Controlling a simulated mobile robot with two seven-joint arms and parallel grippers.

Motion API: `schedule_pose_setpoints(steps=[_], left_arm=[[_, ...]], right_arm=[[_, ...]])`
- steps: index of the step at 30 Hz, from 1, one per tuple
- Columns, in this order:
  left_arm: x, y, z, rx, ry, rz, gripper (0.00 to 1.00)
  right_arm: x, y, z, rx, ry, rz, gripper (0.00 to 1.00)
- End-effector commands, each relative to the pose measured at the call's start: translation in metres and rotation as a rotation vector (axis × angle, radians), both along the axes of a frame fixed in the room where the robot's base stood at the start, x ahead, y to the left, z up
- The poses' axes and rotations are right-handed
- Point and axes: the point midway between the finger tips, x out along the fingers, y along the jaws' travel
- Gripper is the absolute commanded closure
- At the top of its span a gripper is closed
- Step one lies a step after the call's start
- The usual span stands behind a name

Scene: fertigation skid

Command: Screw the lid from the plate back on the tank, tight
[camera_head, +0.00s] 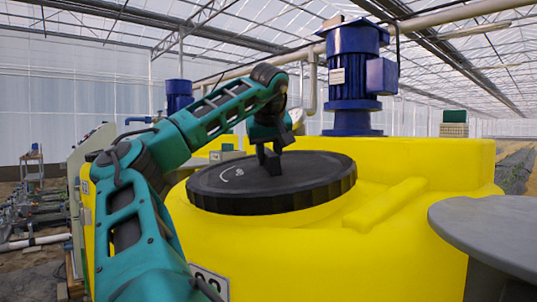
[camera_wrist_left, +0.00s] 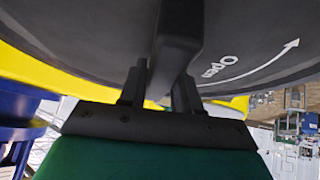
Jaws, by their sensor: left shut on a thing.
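The black round lid (camera_head: 318,178) lies on top of the yellow tank (camera_head: 300,250), over its opening, and looks about level. I cannot tell how tightly it sits. In the left wrist view the lid (camera_wrist_left: 80,35) shows a white arrow and the word "Open". My left gripper (camera_head: 270,163) points down at the middle of the lid. In the left wrist view its fingers (camera_wrist_left: 158,88) are shut on the lid's raised grip bar (camera_wrist_left: 178,35), one on each side. My right gripper is not in view.
The grey round plate (camera_head: 490,222) at the right is bare where it shows. A blue motor (camera_head: 353,75) stands on the tank behind the lid. A raised yellow rib (camera_head: 385,205) lies right of the lid. Pipes and fittings (camera_head: 35,210) are at the far left.

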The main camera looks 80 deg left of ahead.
Motion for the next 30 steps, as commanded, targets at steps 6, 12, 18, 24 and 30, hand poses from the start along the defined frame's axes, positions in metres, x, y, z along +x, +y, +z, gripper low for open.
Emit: schedule_pose_setpoints(steps=[6, 12, 18, 24, 30], left_arm=[[-0.0004, 0.0002, 0.0017, 0.005, -0.005, 0.001, 1.00], [-0.0008, 0.0003, 0.0020, 0.006, -0.005, 0.001, 1.00], [-0.0008, 0.0004, 0.0021, 0.006, -0.005, 0.001, 1.00], [-0.0006, 0.0004, 0.0020, 0.006, -0.005, 0.001, 0.63], [-0.0004, 0.0003, 0.0008, 0.003, -0.003, 0.001, 0.44]], right_arm=[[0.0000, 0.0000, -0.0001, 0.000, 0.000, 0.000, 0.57], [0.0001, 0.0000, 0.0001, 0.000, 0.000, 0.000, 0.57], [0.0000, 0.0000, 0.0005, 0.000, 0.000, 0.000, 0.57], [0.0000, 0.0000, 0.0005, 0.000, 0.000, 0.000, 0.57], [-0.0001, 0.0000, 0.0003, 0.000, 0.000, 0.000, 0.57]])
